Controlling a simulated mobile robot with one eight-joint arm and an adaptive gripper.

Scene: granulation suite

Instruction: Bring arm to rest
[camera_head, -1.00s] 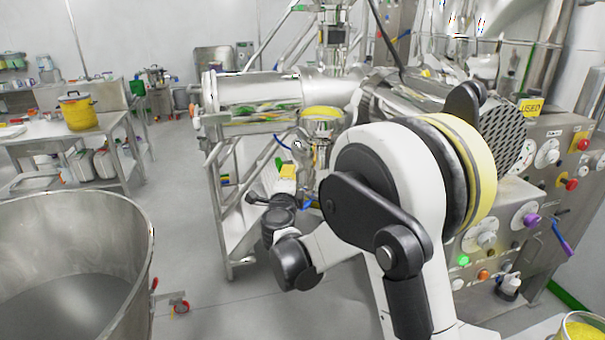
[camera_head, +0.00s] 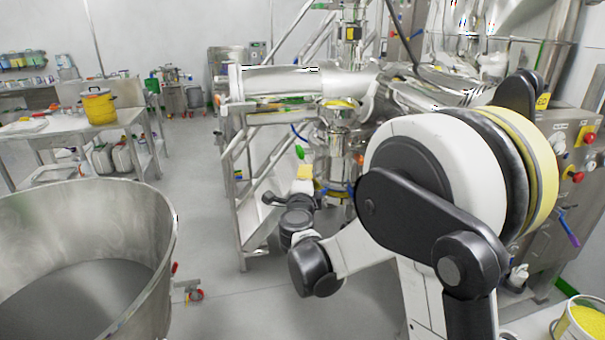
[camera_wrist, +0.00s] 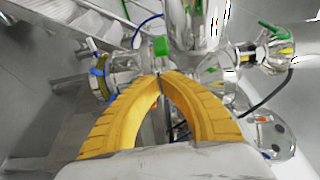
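My white and black arm fills the right middle of the head view, bent. My gripper (camera_head: 305,173) is far down the arm, its yellow fingers small in front of the steel equipment. In the wrist view, the two curved yellow fingers (camera_wrist: 160,76) come together at their tips with nothing visible between them. Beyond them is steel pipework (camera_wrist: 195,50), out of focus. Whether the gripper touches any of it cannot be told.
A large steel bowl (camera_head: 168,245) stands at lower left. Steel stairs (camera_head: 243,190) and a control panel (camera_head: 563,145) flank the arm. A tub of yellow granules (camera_head: 562,325) is at lower right. A table (camera_head: 60,128) bears a yellow pot (camera_head: 98,107).

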